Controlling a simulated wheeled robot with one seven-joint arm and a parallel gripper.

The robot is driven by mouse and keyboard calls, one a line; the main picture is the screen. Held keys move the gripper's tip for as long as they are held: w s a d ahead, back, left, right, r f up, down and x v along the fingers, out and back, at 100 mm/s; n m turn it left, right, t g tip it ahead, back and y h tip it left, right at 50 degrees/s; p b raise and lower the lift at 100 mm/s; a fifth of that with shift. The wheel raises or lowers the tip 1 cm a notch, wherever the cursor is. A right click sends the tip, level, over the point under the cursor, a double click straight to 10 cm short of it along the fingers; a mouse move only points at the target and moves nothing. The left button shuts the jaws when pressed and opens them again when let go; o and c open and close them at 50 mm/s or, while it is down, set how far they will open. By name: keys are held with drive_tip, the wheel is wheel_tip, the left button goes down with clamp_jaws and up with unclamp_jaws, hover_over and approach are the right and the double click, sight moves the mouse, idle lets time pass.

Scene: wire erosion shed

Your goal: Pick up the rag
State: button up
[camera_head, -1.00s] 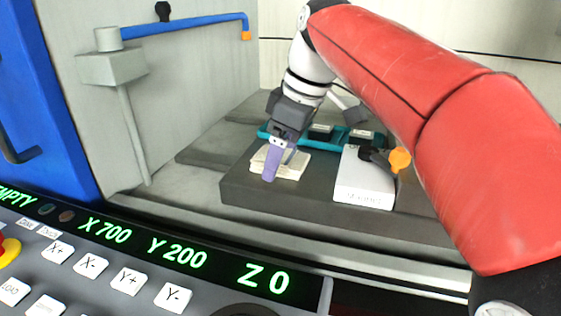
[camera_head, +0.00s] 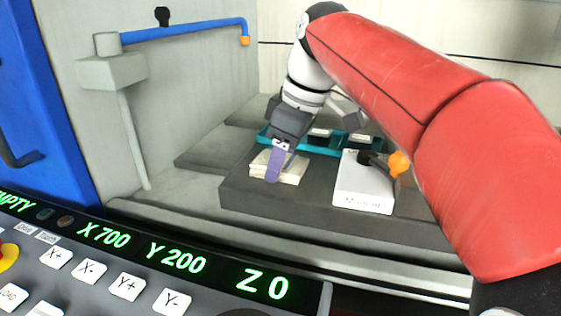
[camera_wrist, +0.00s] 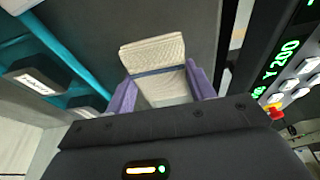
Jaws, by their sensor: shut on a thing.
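The rag (camera_head: 289,169) is a folded cream cloth on the dark grey block inside the machine, in the head view. It also shows in the wrist view (camera_wrist: 152,52), with a dark blue stripe across it. My gripper (camera_head: 272,170) points down at the rag. Its purple fingers (camera_wrist: 160,92) stand on either side of the cloth in the wrist view, closed in against it. The rag appears to rest on the block still; I see no clear gap under it.
A white magnet box (camera_head: 364,186) with an orange-knobbed lever (camera_head: 399,164) stands right of the rag. A teal tray (camera_head: 318,150) with dark, labelled items lies behind it. A control panel (camera_head: 130,262) runs along the front. The block's left front is bare.

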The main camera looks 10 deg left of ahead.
drive_tip(key=shift+r, duration=0.1)
wheel_tip(320, 180, up, 10)
drive_tip(key=p, duration=0.2)
idle(0.3)
